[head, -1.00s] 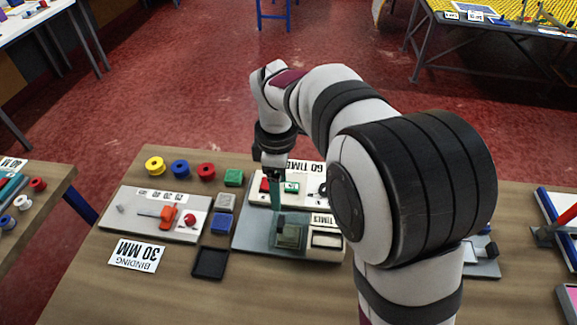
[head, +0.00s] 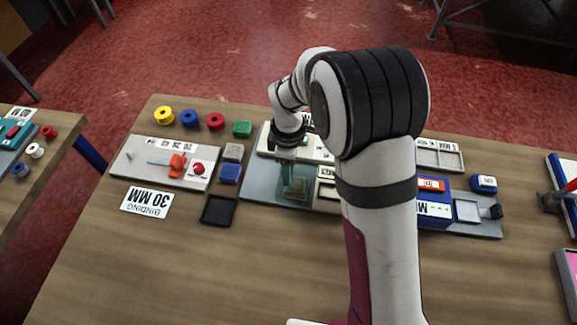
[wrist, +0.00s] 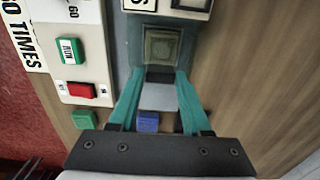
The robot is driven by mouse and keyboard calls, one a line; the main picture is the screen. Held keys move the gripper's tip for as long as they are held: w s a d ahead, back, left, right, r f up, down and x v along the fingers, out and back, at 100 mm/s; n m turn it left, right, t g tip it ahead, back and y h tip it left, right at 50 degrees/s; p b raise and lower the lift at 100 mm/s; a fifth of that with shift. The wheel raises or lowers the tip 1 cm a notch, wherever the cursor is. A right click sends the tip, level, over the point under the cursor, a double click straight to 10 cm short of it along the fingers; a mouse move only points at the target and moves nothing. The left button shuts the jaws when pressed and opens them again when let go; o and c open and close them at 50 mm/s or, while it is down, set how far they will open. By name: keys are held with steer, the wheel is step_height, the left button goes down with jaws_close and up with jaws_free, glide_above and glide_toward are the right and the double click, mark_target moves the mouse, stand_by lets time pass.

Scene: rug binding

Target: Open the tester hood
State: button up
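The tester is a grey base plate (head: 256,180) with a white panel behind and a small greenish see-through hood (head: 297,187) on it. The hood also shows in the wrist view (wrist: 162,47) as a square box; it looks down, though its exact angle is hard to tell. My gripper (head: 289,165) points down just at the hood, partly overlapping it. In the wrist view my gripper's two teal fingers (wrist: 160,76) are apart, with their tips at the hood's near edge and a dark strip between them. I cannot tell whether they touch it.
The panel has a green RUN button (wrist: 69,50) and a red button (wrist: 80,90). A green block (head: 242,128), blue block (head: 229,173) and black tray (head: 218,210) lie to the left. A blue box (head: 434,212) stands right. The front table is clear.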

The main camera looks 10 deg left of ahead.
jaws_close()
steer(key=shift+a, duration=0.15)
stand_by(0.9)
